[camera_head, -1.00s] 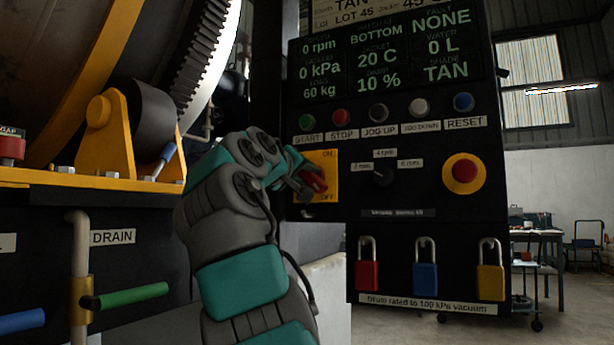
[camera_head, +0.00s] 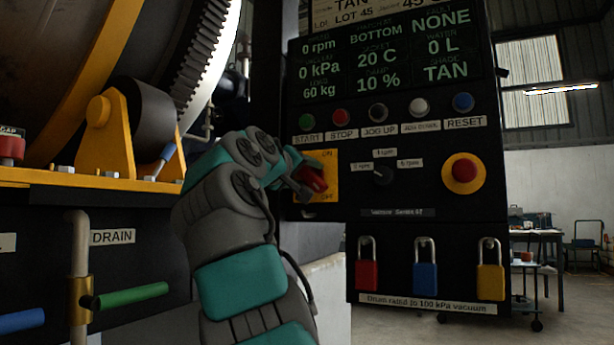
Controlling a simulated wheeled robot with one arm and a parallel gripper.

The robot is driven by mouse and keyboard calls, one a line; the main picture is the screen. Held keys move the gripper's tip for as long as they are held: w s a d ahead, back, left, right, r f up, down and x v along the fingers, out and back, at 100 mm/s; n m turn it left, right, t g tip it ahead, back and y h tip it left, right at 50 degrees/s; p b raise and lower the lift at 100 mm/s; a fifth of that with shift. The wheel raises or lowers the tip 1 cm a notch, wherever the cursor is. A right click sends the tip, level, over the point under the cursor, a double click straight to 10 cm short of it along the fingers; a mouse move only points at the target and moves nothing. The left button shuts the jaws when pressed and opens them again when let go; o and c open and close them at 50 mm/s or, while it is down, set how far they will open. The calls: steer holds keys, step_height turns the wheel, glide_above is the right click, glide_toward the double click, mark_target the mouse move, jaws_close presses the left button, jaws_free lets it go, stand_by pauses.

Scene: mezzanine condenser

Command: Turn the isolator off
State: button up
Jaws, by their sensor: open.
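The isolator is a red rotary handle (camera_head: 313,180) on a yellow plate (camera_head: 329,160) at the lower left of the black control panel. The plate reads ON at the top and OFF at the bottom. My gripper (camera_head: 306,184) is at the handle, with its fingers open and close beside it. I cannot tell whether the fingers touch the handle. My arm and gripper hide the left part of the plate and some of the handle. The handle looks slanted, with its visible end toward the lower right.
Buttons, including a red STOP button (camera_head: 341,117), sit above the isolator. A speed selector knob (camera_head: 383,175) and a red emergency button (camera_head: 464,173) lie to its right. Red, blue and yellow padlocks (camera_head: 490,280) hang below. The drum machine's green drain handle (camera_head: 132,295) sticks out at left.

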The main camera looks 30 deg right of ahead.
steer(key=b+v, duration=0.1)
steer(key=v, duration=0.6)
steer(key=shift+s+a, duration=0.2)
steer(key=shift+a, duration=0.05)
